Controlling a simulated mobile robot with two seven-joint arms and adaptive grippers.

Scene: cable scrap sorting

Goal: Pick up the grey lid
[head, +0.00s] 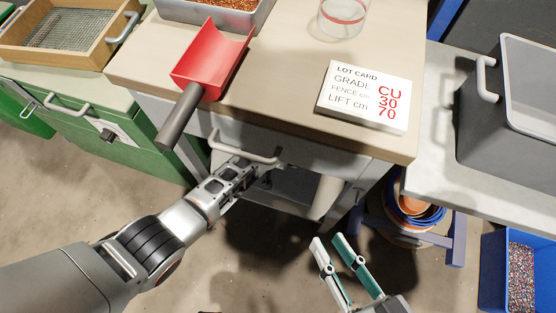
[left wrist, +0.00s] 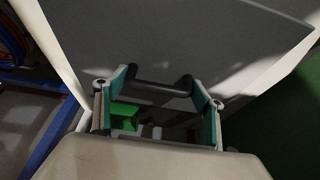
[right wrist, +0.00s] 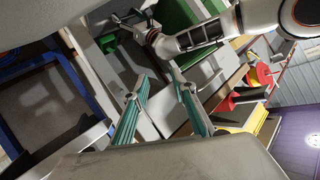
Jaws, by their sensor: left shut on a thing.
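A dark grey flat panel, which looks like the grey lid (left wrist: 215,40), fills the upper part of the left wrist view, with a dark bar handle (left wrist: 155,88) on it. In the head view a grey surface (head: 292,186) shows under the table, partly hidden. My left gripper (head: 262,172) reaches under the table front, just below the light drawer handle. In the left wrist view its fingers (left wrist: 160,82) are on both sides of the dark handle, shut on it. My right gripper (head: 328,242) is open and empty, low in front of the table.
On the table (head: 275,105) lie a red scoop (head: 212,58) and a white lot card (head: 366,96); a clear jar (head: 342,18) stands behind. A grey bin (head: 510,125) is at right, and a blue crate (head: 492,270) stands on the floor.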

